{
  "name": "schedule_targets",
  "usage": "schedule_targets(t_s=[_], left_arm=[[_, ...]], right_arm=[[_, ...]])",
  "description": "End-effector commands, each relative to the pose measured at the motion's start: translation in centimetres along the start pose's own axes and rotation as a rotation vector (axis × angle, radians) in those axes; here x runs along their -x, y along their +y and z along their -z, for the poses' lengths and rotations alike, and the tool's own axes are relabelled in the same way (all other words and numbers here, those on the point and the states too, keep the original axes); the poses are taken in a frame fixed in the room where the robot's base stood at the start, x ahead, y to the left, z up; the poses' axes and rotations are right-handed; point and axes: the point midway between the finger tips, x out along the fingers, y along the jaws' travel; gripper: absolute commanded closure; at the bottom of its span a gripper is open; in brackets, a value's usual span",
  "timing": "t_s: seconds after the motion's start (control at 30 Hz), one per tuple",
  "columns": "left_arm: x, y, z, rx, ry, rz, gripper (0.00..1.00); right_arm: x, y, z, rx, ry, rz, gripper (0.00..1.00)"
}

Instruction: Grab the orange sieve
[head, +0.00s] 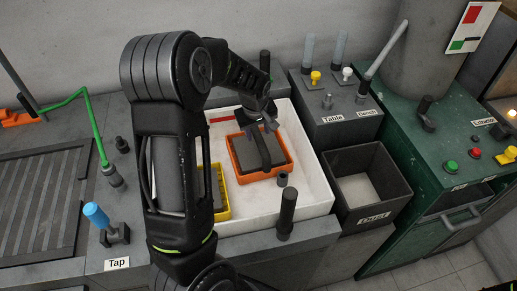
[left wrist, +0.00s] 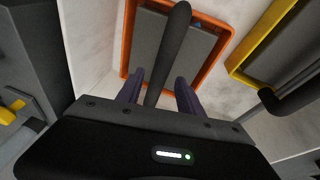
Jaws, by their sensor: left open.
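The orange sieve (head: 284,169) is a rectangular orange frame with a grey mesh and a dark handle arching across its middle. It lies in the white tray (head: 318,204). My left gripper (head: 262,127) is above its far side, with its fingers pointing down. In the left wrist view the orange sieve (left wrist: 125,58) fills the top middle, and its dark handle (left wrist: 172,45) runs between the two open fingers of my left gripper (left wrist: 160,90). I cannot tell whether the fingers touch the handle. My right gripper is not in view.
A yellow sieve (head: 224,212) lies left of the orange one, partly hidden by my left arm; it also shows in the left wrist view (left wrist: 238,62). A dark post (head: 287,212) stands at the tray's front edge. The grey Dust bin (head: 398,197) stands to the right.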

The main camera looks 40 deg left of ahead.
Motion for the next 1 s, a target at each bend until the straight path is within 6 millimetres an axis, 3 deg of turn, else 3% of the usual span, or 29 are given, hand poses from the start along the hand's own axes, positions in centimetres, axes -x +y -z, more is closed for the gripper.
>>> schedule_targets(t_s=[0.37,0.73,1.0], left_arm=[[-2.6,-0.1,0.0,0.0,-0.001,0.002,0.49],[-3.1,-0.1,0.0,0.0,-0.001,0.002,0.49],[-6.7,-0.1,0.0,0.0,-0.002,0.003,0.49]], right_arm=[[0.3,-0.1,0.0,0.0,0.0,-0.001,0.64],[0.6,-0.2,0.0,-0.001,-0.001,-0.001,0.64],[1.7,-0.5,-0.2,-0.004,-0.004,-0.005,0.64]])
